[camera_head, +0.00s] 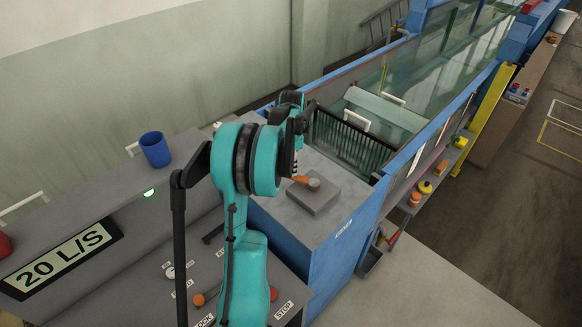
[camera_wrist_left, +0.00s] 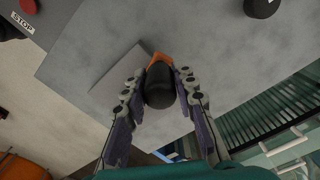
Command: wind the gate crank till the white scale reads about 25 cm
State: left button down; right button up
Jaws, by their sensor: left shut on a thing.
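The gate crank has an orange arm (camera_head: 301,180) on a grey hub (camera_head: 314,184), set on a grey block on the blue tank end. In the left wrist view the orange arm (camera_wrist_left: 159,59) ends in a black knob (camera_wrist_left: 159,88). My left gripper (camera_head: 296,160) is over the crank. In the left wrist view its two fingers (camera_wrist_left: 162,80) close around the black knob from both sides. In the head view the arm and gripper hide the knob. A pale strip (camera_head: 420,157) runs by the glass side, but I cannot read any marks on it. My right gripper is not in view.
A dark slatted panel (camera_head: 350,138) stands in the flume behind the crank. A console with a 20 L/S display (camera_head: 60,262) and several knobs is at the lower left. A blue cup (camera_head: 155,150) stands on its ledge.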

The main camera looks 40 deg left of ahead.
pick_arm(q)
jog(key=shift+w, duration=0.1)
jog(key=c, duration=1.2)
grip_release()
notch_tip(320, 180, up, 12)
